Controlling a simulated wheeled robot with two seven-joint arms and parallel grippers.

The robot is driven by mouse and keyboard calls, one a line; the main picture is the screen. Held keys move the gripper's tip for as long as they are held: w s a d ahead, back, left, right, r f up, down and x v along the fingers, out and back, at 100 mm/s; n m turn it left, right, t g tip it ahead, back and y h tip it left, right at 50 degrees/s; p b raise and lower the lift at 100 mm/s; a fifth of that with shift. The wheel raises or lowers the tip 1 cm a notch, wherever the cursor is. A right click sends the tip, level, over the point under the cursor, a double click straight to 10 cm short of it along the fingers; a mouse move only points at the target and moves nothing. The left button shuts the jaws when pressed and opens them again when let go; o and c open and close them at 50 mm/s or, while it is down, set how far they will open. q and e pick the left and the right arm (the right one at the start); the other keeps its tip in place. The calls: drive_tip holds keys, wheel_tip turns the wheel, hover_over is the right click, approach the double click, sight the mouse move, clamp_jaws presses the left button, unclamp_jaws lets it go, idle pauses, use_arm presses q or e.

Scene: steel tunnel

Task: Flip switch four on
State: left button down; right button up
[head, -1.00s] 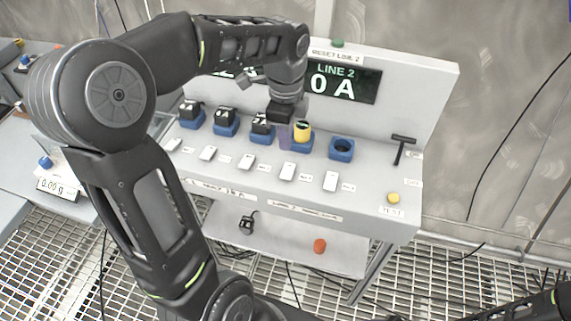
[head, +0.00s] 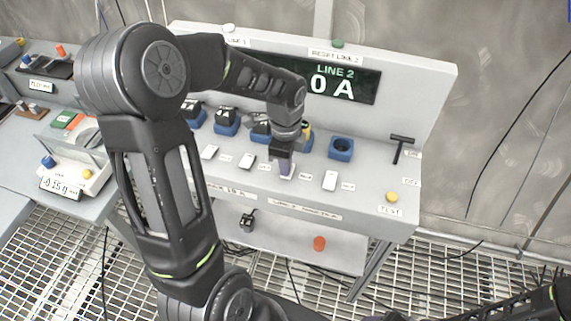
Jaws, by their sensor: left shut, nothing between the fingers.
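A row of white switches runs along the front of the grey console (head: 380,207). The fourth switch (head: 287,178) is mostly covered by my left gripper (head: 287,168), with only its near end showing. My left gripper is shut and empty, pointing down with its fingertips at or just above that switch; I cannot tell if they touch. The second switch (head: 210,152), third switch (head: 247,161) and fifth switch (head: 330,180) show clear; the first is hidden by my arm. The switch positions are too small to read. My right gripper is not in view.
Behind the switches stand blue sockets with black plugs (head: 226,117), a yellow plug (head: 306,130) partly behind my gripper, and an empty blue socket (head: 341,148). The display (head: 340,84) reads LINE 2, 0 A. A black T-handle (head: 401,144) and yellow button (head: 392,197) are at right.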

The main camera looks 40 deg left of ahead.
use_arm(q)
drive_tip(key=shift+s+f, duration=0.1)
drive_tip(key=shift+f, duration=0.3)
drive_tip(key=shift+s+d+r, duration=0.1)
drive_tip(key=shift+s+r, duration=0.05)
drive_tip(key=shift+r, duration=0.05)
drive_tip(key=shift+f, duration=0.1)
drive_tip(key=shift+w+a+r, duration=0.2)
drive_tip(key=shift+w+r, duration=0.05)
drive_tip(key=shift+w, duration=0.3)
drive_tip(key=shift+w+a, duration=0.1)
drive_tip(key=shift+w, duration=0.25)
